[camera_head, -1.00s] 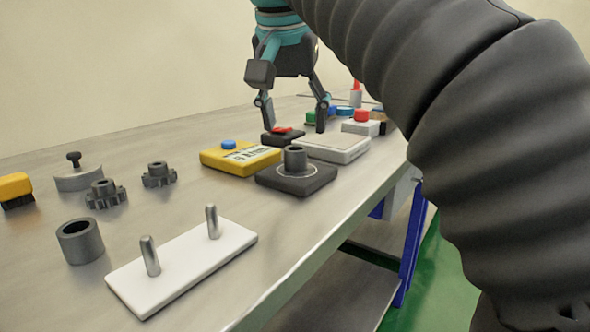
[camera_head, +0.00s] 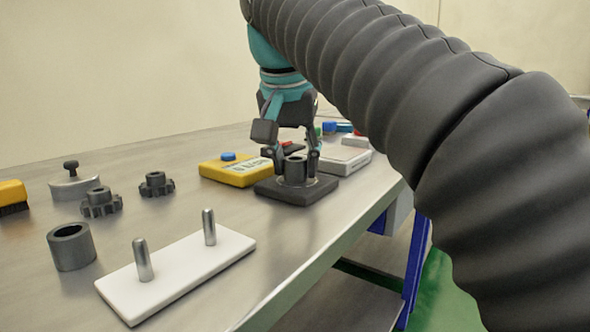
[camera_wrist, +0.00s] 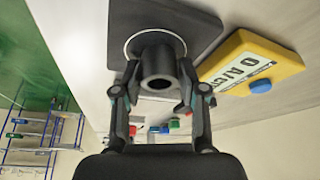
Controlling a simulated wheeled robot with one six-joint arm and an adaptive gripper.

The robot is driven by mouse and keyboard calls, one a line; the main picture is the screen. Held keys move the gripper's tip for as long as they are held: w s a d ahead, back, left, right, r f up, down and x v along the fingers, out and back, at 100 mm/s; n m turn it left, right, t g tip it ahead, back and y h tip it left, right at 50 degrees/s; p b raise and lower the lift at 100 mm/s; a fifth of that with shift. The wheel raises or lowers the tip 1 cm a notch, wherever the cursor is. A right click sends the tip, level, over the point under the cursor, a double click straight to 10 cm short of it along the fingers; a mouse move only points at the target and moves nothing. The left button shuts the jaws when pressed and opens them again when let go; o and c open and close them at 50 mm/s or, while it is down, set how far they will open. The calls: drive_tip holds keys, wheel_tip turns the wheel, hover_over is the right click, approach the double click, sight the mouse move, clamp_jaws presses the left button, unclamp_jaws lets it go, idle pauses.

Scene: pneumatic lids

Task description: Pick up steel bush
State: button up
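The steel bush (camera_head: 294,171) is a dark grey hollow cylinder standing upright on a dark square pad (camera_head: 312,194). In the wrist view the bush (camera_wrist: 158,66) shows its round bore, with a pale ring on the pad around its base. My gripper (camera_head: 297,178) is low over the pad with one finger on each side of the bush. In the wrist view its fingertips (camera_wrist: 158,72) lie close against the bush's sides and appear to be in contact. The bush still stands on the pad.
A yellow gauge box (camera_head: 236,170) with a blue button is close behind left. A white plate with two pins (camera_head: 178,275), a wider grey ring (camera_head: 72,248), two gears (camera_head: 101,203) and a knobbed weight (camera_head: 74,184) lie nearer. The table's edge is close on the right.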

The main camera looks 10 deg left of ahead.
clamp_jaws()
